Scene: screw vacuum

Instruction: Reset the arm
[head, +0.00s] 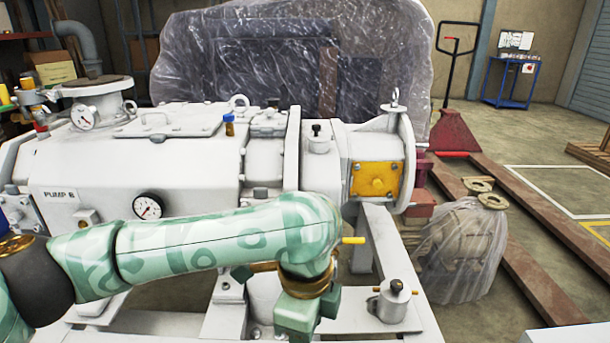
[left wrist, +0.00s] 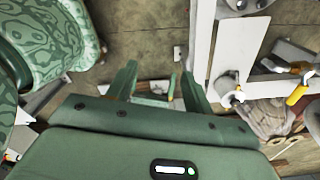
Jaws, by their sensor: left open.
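My left arm (head: 190,243), in green camouflage, reaches in from the left across the front of the white pump (head: 130,160) marked "PUMP 6". Its wrist bends down at the picture's lower middle, where the gripper's fingertips are cut off by the bottom edge. In the left wrist view my left gripper (left wrist: 155,80) has its two fingers apart, with nothing seen held between them. The floor and part of the white frame (left wrist: 227,55) show beyond the fingers. My right gripper is in neither view.
The pump carries a dark gauge (head: 148,206) and a yellow plate (head: 376,179). A small white cylinder with a dark knob (head: 393,302) stands on the frame right of my wrist. A plastic-wrapped object (head: 462,250) and rusty beams (head: 520,265) lie right. Open floor is farther right.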

